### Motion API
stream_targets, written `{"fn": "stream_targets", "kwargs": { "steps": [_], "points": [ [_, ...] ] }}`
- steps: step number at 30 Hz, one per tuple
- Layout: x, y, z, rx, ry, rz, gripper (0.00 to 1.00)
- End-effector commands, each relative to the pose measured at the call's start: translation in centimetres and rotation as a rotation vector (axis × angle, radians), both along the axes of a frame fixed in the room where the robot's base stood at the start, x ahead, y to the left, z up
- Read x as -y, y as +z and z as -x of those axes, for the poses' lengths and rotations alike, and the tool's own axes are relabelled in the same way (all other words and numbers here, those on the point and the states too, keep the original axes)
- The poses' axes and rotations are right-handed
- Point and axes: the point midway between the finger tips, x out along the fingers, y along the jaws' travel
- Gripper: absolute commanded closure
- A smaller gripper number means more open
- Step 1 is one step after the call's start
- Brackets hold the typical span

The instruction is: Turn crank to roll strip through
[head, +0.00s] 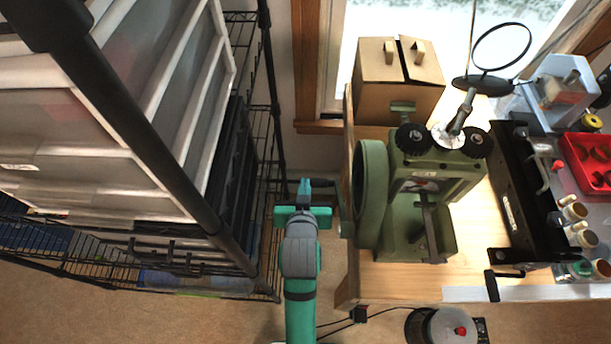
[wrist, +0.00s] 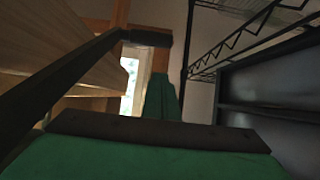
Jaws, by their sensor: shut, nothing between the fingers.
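The green rolling mill (head: 430,175) stands on the wooden bench in the head view, with a large round wheel cover (head: 370,195) on its left side. A dark crank arm (head: 343,208) is at its left, with a dark handle (head: 324,182) pointing left at its upper end. My teal gripper (head: 305,188) is shut and empty, its tip beside the handle's left end; I cannot tell whether they touch. In the wrist view the green finger (wrist: 162,98) points away. A dark bar (head: 429,228) sits at the mill's front; I cannot make out the strip for certain.
A wire shelf with pale drawers (head: 110,110) stands close on the left. A cardboard box (head: 395,85) is behind the mill. A black device (head: 520,200), bottles (head: 575,212) and a red tray (head: 590,160) fill the bench's right side. The gap between shelf and bench is narrow.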

Motion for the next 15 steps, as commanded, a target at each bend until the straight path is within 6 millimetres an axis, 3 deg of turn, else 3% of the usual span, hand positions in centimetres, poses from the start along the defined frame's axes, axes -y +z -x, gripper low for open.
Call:
{"fn": "stream_targets", "kwargs": {
  "steps": [7, 15],
  "points": [
    [-0.2, 1.1, -1.6, -0.021, -0.001, 0.000, 1.00],
    [0.4, -0.7, -4.5, -0.025, -0.013, 0.001, 1.00]
  ]
}}
